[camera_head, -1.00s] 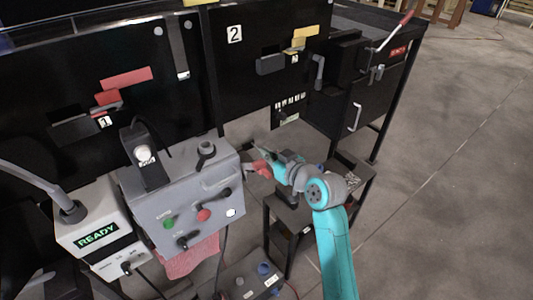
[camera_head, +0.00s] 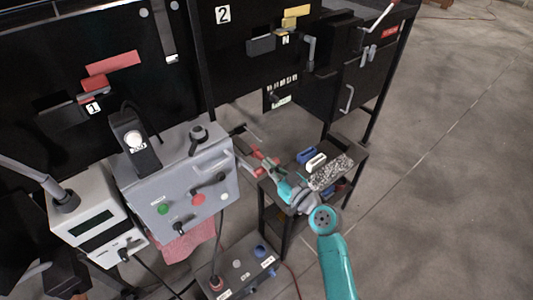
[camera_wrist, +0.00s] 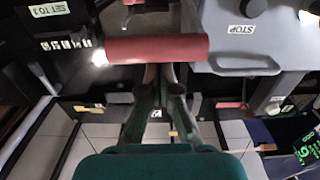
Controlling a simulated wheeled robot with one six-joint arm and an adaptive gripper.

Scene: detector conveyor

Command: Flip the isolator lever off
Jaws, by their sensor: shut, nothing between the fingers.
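The isolator lever has a red cylindrical grip (camera_wrist: 150,50) that lies across the upper middle of the wrist view. In the head view red parts (camera_head: 257,171) show beside the right side of the grey control box (camera_head: 180,185). They are too small there to tell the lever's exact angle. My gripper (camera_wrist: 160,72) is shut and empty, its fingertips at the near edge of the red grip. I cannot tell whether they touch it. In the head view my gripper (camera_head: 266,162) is just right of the box, above a small black stand.
The box carries knobs and buttons. A display unit (camera_head: 93,218) with a dark screen stands left of it. The stand (camera_head: 278,215) holds blue, white and speckled items. Black cabinets (camera_head: 270,60) line the back. Open floor lies at right.

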